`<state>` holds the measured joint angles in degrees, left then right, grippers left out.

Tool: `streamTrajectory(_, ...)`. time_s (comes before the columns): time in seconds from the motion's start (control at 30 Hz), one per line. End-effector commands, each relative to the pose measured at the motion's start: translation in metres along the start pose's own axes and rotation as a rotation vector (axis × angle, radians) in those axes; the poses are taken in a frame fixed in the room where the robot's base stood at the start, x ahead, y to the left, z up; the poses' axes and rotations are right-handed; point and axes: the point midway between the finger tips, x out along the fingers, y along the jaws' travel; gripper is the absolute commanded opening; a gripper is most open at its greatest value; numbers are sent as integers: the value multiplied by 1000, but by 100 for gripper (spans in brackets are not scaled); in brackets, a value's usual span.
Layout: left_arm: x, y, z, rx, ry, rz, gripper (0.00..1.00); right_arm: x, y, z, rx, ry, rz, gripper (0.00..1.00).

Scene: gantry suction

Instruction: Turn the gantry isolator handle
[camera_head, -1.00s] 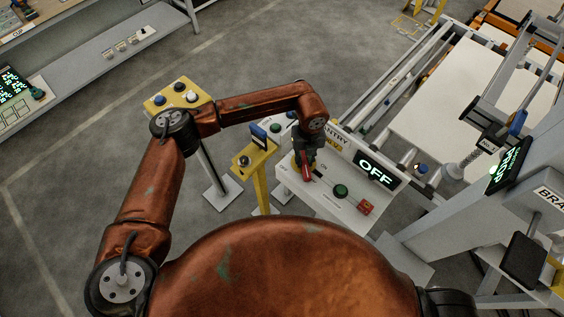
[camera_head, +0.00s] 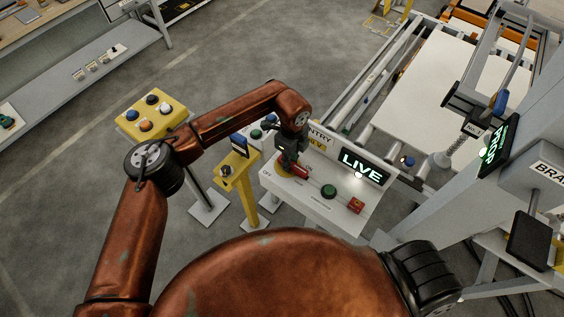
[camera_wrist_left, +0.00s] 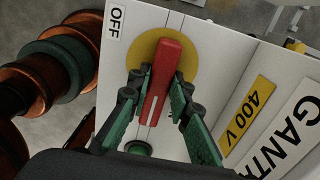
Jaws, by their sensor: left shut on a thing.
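The red isolator handle (camera_wrist_left: 160,80) sits on a round yellow plate (camera_wrist_left: 190,60) on the gantry's white control box. My left gripper (camera_wrist_left: 158,100) is shut on the handle, with a green finger on each side of it. In the head view the handle (camera_head: 299,171) shows just below my left gripper (camera_head: 290,162), partly hidden by it. The gantry display (camera_head: 362,167) reads LIVE in lit letters. An OFF label (camera_wrist_left: 116,20) stands beside the yellow plate in the left wrist view. My right gripper is not in view.
A green button (camera_head: 329,191) and a red switch (camera_head: 356,205) sit on the same box (camera_head: 315,210), right of the handle. A yellow post (camera_head: 240,175) and a yellow button box (camera_head: 165,124) stand to the left. Open floor lies beyond them.

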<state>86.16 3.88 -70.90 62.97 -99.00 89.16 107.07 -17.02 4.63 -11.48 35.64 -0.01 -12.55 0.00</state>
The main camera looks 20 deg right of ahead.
Motion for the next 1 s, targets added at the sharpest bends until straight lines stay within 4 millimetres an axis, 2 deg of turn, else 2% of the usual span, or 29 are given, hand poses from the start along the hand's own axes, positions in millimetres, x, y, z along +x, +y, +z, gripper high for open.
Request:
streamTrajectory(0.5,-1,-5,-2,-14,-3,-5,0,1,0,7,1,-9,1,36)
streamTrajectory(0.53,-1,-4,-2,-14,-3,-5,19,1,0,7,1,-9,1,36)
streamTrajectory(0.6,-1,-4,-2,-14,-2,-5,24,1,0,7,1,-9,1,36)
streamTrajectory(0.8,-1,-4,-3,-12,-1,-3,36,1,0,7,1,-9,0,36)
streamTrajectory(1.0,0,-3,-3,-12,-1,-2,36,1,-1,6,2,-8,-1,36)
